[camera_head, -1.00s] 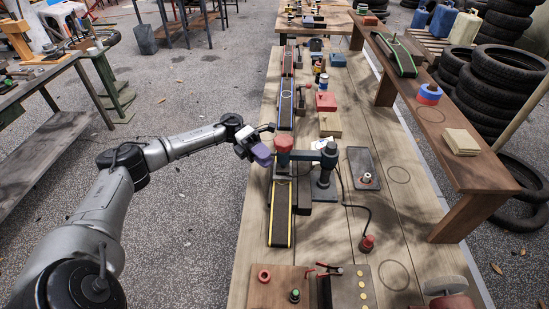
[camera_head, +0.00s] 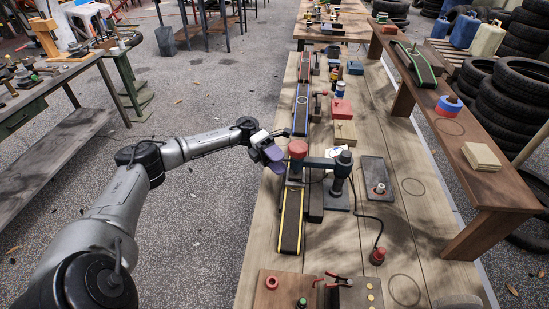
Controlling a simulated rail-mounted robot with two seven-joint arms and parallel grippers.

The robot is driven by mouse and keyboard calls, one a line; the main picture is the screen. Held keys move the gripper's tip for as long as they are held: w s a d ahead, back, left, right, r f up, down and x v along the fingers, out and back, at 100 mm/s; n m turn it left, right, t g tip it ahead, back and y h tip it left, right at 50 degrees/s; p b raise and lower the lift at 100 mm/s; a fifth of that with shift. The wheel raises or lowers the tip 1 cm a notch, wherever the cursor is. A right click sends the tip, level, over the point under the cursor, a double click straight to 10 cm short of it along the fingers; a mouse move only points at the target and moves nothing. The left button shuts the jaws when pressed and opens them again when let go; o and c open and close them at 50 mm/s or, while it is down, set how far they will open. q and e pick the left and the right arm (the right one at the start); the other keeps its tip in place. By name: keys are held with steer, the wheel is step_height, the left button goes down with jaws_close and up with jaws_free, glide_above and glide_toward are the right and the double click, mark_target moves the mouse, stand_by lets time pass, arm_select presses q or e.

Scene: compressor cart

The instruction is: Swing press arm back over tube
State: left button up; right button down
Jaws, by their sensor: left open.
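The press arm (camera_head: 320,162) is a blue-grey bar on a dark upright post (camera_head: 339,185). It points left from the post, and its red-topped head (camera_head: 297,148) appears above the dark tube strip with yellow edges (camera_head: 291,222). I cannot tell whether the head touches the strip. My left gripper (camera_head: 277,158), with purple fingers, is open just left of the head. A small gap or light contact between them cannot be told apart. My right gripper is out of view.
A red button (camera_head: 377,256) on a cable stands right of the strip. A wooden board (camera_head: 262,292) is at the front. A raised shelf (camera_head: 470,190) runs along the right.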

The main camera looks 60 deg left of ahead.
arm_select(q)
steer(key=s+a+b, duration=0.1)
steer(key=a+b, duration=1.2)
steer(key=b, duration=0.1)
steer(key=shift+s+a+r, duration=0.15)
steer(key=shift+a+r, duration=0.1)
steer(key=shift+a, duration=0.05)
stand_by(0.5)
